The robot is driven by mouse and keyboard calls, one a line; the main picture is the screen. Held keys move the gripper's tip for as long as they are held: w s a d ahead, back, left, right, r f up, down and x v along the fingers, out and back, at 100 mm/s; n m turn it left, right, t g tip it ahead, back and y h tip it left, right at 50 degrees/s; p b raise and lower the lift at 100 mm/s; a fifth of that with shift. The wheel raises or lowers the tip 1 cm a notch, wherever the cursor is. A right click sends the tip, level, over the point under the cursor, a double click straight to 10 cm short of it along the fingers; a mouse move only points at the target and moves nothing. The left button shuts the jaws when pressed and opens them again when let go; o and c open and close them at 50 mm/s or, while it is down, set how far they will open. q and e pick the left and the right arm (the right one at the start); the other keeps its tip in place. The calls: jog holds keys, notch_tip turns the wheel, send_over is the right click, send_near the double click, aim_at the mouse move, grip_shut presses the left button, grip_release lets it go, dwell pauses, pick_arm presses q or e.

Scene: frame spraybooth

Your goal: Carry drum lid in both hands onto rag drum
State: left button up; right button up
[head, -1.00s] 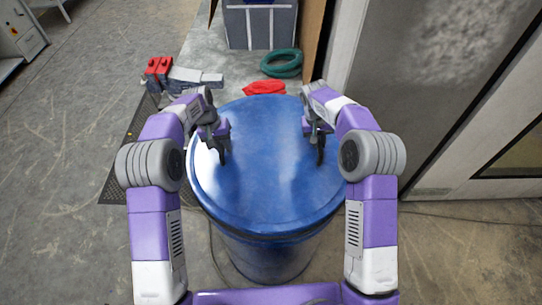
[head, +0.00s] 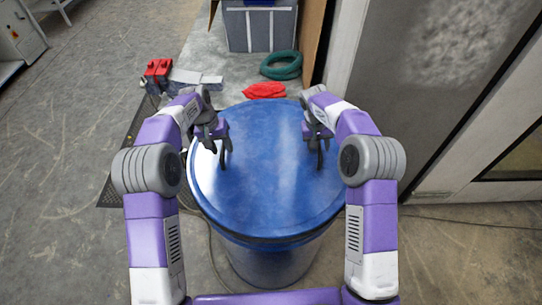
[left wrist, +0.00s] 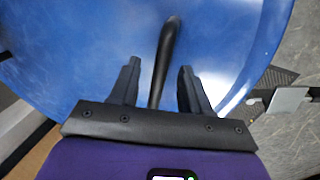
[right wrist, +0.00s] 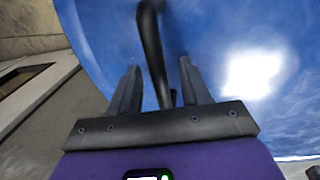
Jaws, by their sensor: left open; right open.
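The round blue lid (head: 268,195) lies flat on top of the blue drum (head: 268,264) in the head view. It has two black handles. My left gripper (head: 222,152) is over the left part of the lid, and my right gripper (head: 317,150) is over the right part. In the left wrist view a black handle (left wrist: 166,50) runs between the open, spread fingers. In the right wrist view the other black handle (right wrist: 152,45) also runs between open fingers. Neither gripper is clamped on its handle. The exact height of the fingers along the handles is hard to tell.
Behind the drum are a red cloth (head: 264,90), a coiled green hose (head: 281,66) and a grey bin (head: 260,28). Red items (head: 158,70) stand at the back left. A grey wall panel (head: 430,100) is close on the right.

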pick_arm(q)
notch_tip(320, 180, up, 10)
jog(key=a, duration=0.2)
pick_arm(e)
notch_tip(320, 180, up, 12)
jog(key=a, duration=0.2)
jog(key=shift+a, duration=0.15)
pick_arm(q)
jog(key=shift+f, duration=0.1)
pick_arm(e)
jog(key=shift+f, duration=0.15)
